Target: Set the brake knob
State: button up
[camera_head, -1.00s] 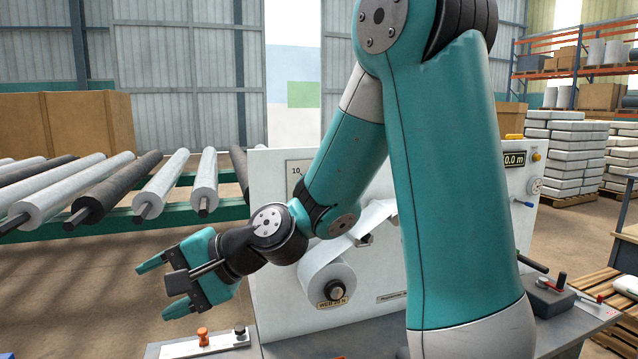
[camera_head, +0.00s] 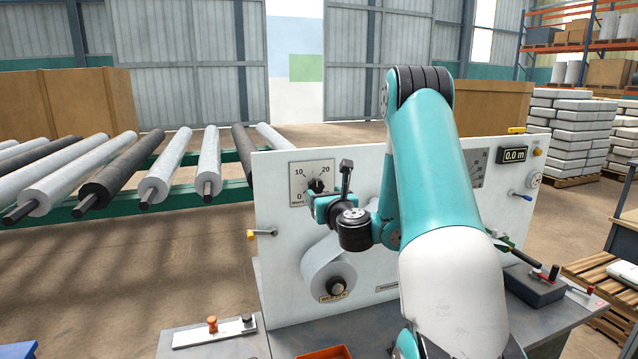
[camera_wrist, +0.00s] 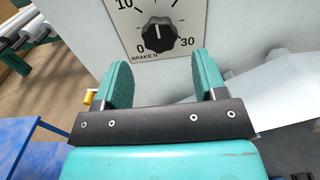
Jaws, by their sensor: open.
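The brake knob (camera_wrist: 158,38) is a black fluted knob on a white dial plate marked "BRAKE N" on the upright white panel. Its pale pointer mark faces roughly up, between the 0 at lower left and the 30 at lower right. In the head view the knob (camera_head: 316,185) is partly covered by my gripper (camera_head: 328,203). In the wrist view my gripper (camera_wrist: 163,72) is open and empty. Its two teal fingers stand apart below and to either side of the knob, and no contact shows.
A white web roll (camera_head: 328,272) sits on the panel below my wrist. A small yellow-tipped lever (camera_head: 262,234) sticks out at the panel's left. A "0.0 m" display (camera_head: 514,155) is at upper right. Conveyor rollers (camera_head: 165,165) lie behind at left.

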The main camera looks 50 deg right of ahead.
aim_at(317, 188)
jog(key=shift+r+p+x, duration=0.2)
jog(key=shift+p+x, duration=1.05)
jog(key=shift+p, duration=0.5)
jog(key=shift+r+p+x, duration=0.15)
jog(key=shift+p+x, duration=1.1)
jog(key=shift+p, duration=0.5)
jog(key=shift+f, duration=0.3)
jog(key=shift+w, duration=0.1)
jog(key=c, duration=0.7)
jog(key=shift+c, duration=0.2)
